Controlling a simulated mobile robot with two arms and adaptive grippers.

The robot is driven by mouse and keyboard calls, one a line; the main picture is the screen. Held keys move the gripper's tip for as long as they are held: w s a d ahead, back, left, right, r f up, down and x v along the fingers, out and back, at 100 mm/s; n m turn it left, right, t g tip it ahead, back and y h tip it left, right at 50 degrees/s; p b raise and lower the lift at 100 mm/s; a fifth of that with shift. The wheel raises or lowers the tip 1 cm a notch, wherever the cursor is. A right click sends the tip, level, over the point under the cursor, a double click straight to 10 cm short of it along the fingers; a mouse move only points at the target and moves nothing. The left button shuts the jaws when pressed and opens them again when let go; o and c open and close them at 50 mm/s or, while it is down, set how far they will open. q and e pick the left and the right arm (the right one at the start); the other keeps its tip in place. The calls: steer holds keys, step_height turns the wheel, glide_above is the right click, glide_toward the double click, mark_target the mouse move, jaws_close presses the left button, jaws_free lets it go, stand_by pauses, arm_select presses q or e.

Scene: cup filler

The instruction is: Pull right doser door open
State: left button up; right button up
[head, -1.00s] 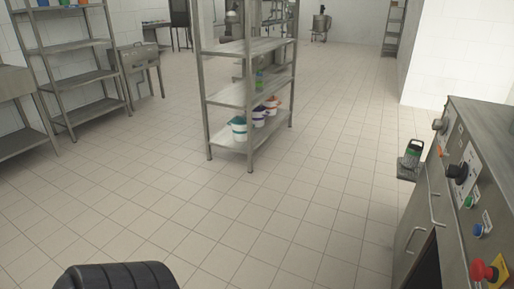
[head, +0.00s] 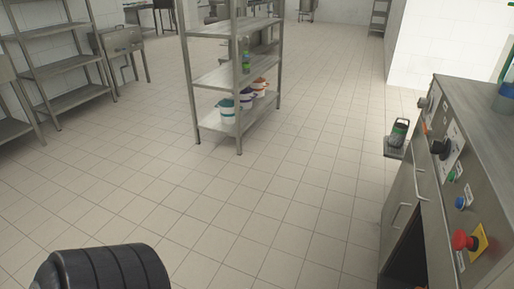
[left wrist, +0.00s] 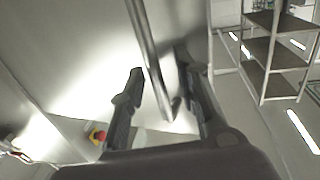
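The doser cabinet (head: 395,222) stands at the right edge of the head view, with a panel of knobs and buttons. Two bar handles (head: 399,215) show on its front, and a dark opening (head: 403,265) is below. I cannot tell which door is the right one. In the left wrist view my left gripper (left wrist: 159,62) is open, its black fingers on either side of a metal bar handle (left wrist: 151,55). The fingers look apart from the bar; contact cannot be told. The left gripper is outside the head view, and my right gripper shows in neither view.
A metal shelf rack (head: 240,75) with several small buckets stands mid-floor. More shelves (head: 60,68) line the left wall. A green-and-black device (head: 399,133) sits on a small ledge beside the cabinet. The tiled floor between is clear. A red emergency button (head: 464,240) is on the panel.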

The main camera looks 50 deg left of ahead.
arm_select(q)
steer(key=v, duration=1.2)
stand_by(0.4)
